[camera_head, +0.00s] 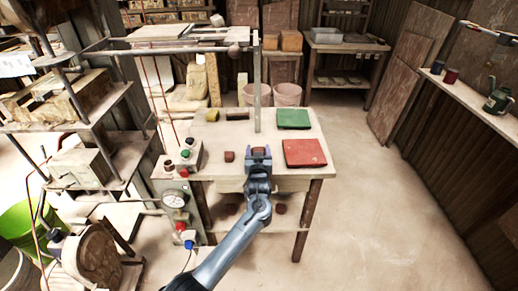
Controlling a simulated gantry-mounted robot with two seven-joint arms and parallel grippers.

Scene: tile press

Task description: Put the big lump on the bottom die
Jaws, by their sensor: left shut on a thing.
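My left gripper (258,152) is above the front middle of the worktable (213,134), its arm reaching up from the bottom of the head view. It is shut on a reddish-brown lump, mostly hidden by the fingers. Another small reddish-brown lump (229,156) lies on the table just left of the gripper. To the right lie a flat red plate (305,152) and, behind it, a flat green plate (293,119). I cannot tell which part is the bottom die. My right gripper is not in view.
A button box (187,154) stands at the table's left edge, above a pressure gauge (174,199). A grey upright post (257,90) rises at the table's back. Loaded shelves (85,110) stand left; the floor at right is clear.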

